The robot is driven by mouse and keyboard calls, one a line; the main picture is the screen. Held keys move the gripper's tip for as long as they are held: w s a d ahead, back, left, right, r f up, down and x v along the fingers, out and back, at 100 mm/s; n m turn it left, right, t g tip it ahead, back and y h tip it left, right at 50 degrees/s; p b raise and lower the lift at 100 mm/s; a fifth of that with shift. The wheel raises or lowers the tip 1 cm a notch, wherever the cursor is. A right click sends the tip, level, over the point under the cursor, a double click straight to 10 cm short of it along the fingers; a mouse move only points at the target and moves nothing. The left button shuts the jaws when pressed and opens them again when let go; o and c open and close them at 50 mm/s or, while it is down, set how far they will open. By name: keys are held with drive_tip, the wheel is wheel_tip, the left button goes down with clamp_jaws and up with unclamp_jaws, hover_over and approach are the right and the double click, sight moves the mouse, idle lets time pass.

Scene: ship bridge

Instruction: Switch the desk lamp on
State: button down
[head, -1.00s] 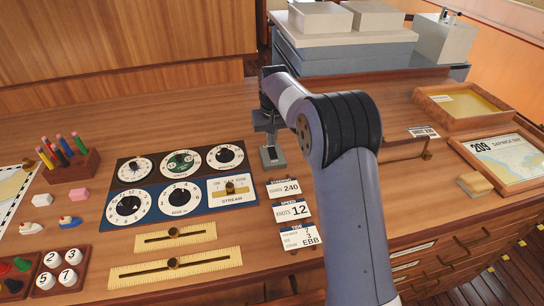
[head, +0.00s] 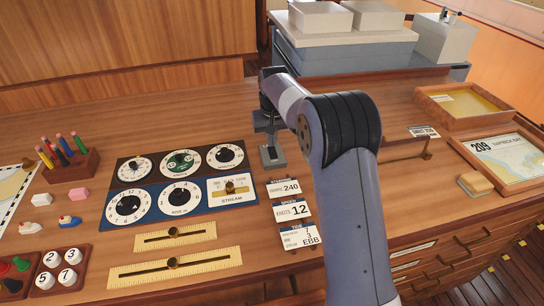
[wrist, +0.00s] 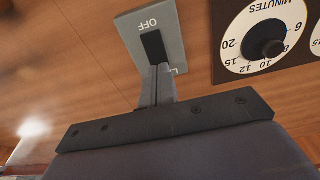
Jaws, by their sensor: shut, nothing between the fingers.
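A small grey switch box (head: 272,157) stands on the wooden desk just right of the dial panel. In the wrist view its grey plate (wrist: 174,27) is marked OFF and carries a black rocker (wrist: 153,46). My gripper (head: 270,140) is shut and empty, pointing down at the switch. In the wrist view its fingertips (wrist: 157,72) overlap the lower end of the rocker, opposite the OFF marking. I cannot tell whether they touch it. The lamp itself cannot be made out in either view.
A panel of round dials (head: 180,160) lies close to the left of the switch. Number cards (head: 292,209) lie in front of it. A pencil block (head: 72,166) stands at left. A framed chart (head: 510,155) and a tray (head: 460,118) lie at right. Bare desk lies behind the dials.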

drive_tip(key=shift+f+b, duration=0.35)
drive_tip(key=shift+f, duration=0.45)
wheel_tip(320, 180, up, 7)
drive_tip(key=p, duration=0.6)
drive_tip(key=shift+r, duration=0.1)
idle(0.3)
drive_tip(key=shift+f, duration=0.2)
wheel_tip(320, 180, down, 7)
drive_tip(key=b, duration=0.6)
drive_tip(key=shift+r, duration=0.2)
drive_tip(key=shift+r, duration=0.1)
